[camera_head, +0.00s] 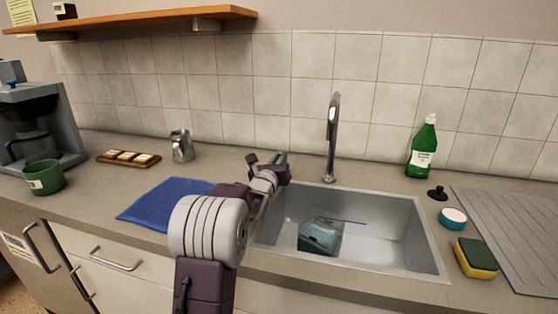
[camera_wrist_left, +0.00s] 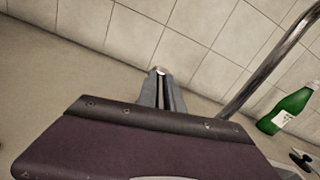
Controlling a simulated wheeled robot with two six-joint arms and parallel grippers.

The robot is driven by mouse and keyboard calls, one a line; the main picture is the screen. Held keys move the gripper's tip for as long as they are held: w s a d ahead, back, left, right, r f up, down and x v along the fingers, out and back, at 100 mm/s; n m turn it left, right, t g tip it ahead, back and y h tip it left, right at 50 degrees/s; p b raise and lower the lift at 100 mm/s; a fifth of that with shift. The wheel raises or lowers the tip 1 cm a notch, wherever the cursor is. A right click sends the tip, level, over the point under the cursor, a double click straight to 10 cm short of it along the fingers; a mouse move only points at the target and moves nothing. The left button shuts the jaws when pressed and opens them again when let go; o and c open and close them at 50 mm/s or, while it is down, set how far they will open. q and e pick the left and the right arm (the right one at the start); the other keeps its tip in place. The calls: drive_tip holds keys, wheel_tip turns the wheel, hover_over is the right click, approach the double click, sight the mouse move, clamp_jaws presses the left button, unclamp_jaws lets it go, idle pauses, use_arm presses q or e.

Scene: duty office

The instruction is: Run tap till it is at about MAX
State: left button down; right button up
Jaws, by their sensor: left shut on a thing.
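The chrome tap (camera_head: 333,135) stands upright behind the sink (camera_head: 385,245); its pipe also shows in the left wrist view (camera_wrist_left: 262,75). I see no clear stream of water from it. A clear container (camera_head: 320,238) with a bluish tint sits in the left part of the basin, with a dark blue line near its top. Its MAX mark and level are too small to read. My left gripper (camera_head: 281,158) is left of the tap, behind the sink. In the left wrist view its fingers (camera_wrist_left: 158,76) are close together on a small pale thing, probably the tap handle, mostly hidden.
A green bottle (camera_head: 424,150), a black plug (camera_head: 437,193), a round blue-and-white item (camera_head: 453,218) and a sponge (camera_head: 476,258) are right of the sink. A blue cloth (camera_head: 160,205), metal jug (camera_head: 181,147) and green mug (camera_head: 44,178) are left.

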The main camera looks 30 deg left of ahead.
use_arm(q)
drive_tip(key=shift+a+r, duration=0.1)
drive_tip(key=shift+r, duration=0.25)
drive_tip(key=shift+a+m+t+h+b, duration=0.15)
drive_tip(key=shift+m+t+h+b, duration=0.25)
drive_tip(key=shift+h, duration=0.4)
drive_tip(key=shift+a+m+h, duration=0.1)
drive_tip(key=shift+m+h, duration=0.2)
drive_tip(key=c, duration=1.5)
unclamp_jaws()
drive_tip(key=shift+w+f, duration=0.2)
drive_tip(key=shift+f, duration=0.1)
drive_tip(key=s, duration=0.6)
drive_tip(key=s+d+b, duration=0.1)
drive_tip(key=s, duration=0.2)
